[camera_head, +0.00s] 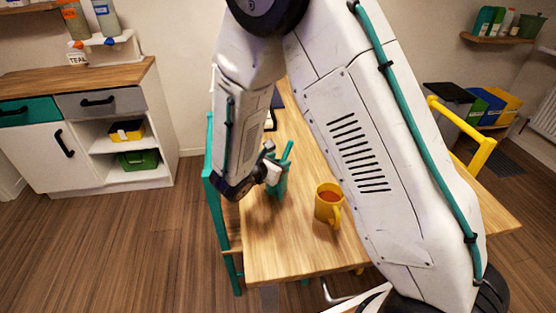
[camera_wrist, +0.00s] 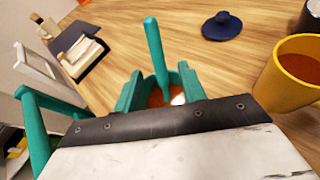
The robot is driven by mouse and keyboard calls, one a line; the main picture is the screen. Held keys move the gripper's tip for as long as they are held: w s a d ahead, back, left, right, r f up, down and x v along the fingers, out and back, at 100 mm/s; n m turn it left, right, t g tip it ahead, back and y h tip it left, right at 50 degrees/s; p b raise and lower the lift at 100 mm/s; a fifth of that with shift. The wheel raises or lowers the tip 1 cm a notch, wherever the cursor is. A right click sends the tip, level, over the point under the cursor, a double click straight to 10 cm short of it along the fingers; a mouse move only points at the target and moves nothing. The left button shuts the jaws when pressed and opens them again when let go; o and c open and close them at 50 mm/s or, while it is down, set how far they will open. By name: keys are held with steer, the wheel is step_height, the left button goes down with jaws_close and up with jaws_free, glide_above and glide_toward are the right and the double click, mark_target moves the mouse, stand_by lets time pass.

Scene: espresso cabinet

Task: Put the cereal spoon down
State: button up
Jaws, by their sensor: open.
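The teal cereal spoon (camera_wrist: 153,45) shows in the wrist view with its handle rising between the two teal jaw-like sides of my gripper (camera_wrist: 160,74). Its lower end meets an orange-brown patch with a white spot; I cannot tell what holds this. In the head view the spoon handle (camera_head: 288,150) sticks up at a tilt beside my gripper (camera_head: 277,180), low over the left part of the wooden table (camera_head: 290,255). My gripper is open around the spoon's lower part. Whether the spoon touches a jaw or the table is hidden.
A yellow mug (camera_head: 326,207) with brown drink stands close to the right of my gripper. A dark blue round lid-like thing (camera_wrist: 222,25) lies farther back. A teal chair (camera_head: 213,190) stands at the table's left edge. The table's front is clear.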

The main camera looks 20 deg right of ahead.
steer(key=s+a, duration=0.5)
steer(key=a, duration=0.2)
stand_by(0.4)
steer(key=s+d+r+m+g+y, duration=0.2)
steer(key=s+d+r+m+y, duration=0.1)
steer(key=s+r+m, duration=0.4)
steer(key=s+d+r+m+g+y, duration=0.2)
steer(key=s+d+r+m+y, duration=0.1)
steer(key=s+r+m, duration=0.4)
steer(key=s+d+r+m+g+y, duration=0.2)
steer(key=s+d+r+m+y, duration=0.2)
steer(key=s+r+m, duration=0.4)
steer(key=s+m+y, duration=0.1)
steer(key=s+m, duration=0.1)
steer(key=s, duration=0.4)
steer(key=shift+g, duration=0.3)
